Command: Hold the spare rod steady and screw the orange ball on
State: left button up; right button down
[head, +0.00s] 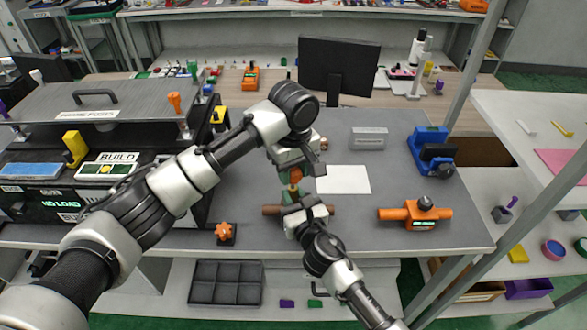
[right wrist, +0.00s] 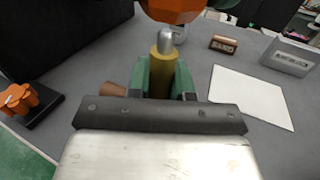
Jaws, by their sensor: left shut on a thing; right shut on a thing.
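The spare rod (right wrist: 161,78) is a brass-coloured rod with a silver tip, upright in the right wrist view. My right gripper (right wrist: 164,82) is shut on it with green fingertips on both sides; in the head view this gripper (head: 291,196) is low over the table. The orange ball (right wrist: 172,9) is right above the rod's tip, cut off by the top edge. In the head view the ball (head: 295,176) is between the fingers of my left gripper (head: 293,171), which is shut on it from above. Whether the ball touches the tip cannot be told.
An orange star knob (head: 224,229) on a black base stands left, and an orange cylinder fixture (head: 400,214) right. A white sheet (head: 343,180) lies behind. A black console (head: 100,150) fills the left side.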

pick_arm(q)
jog(key=shift+f, duration=1.1)
jog(key=o, duration=1)
jog(key=shift+r, duration=0.1)
notch_tip(320, 180, up, 12)
jog(key=shift+f, duration=0.1)
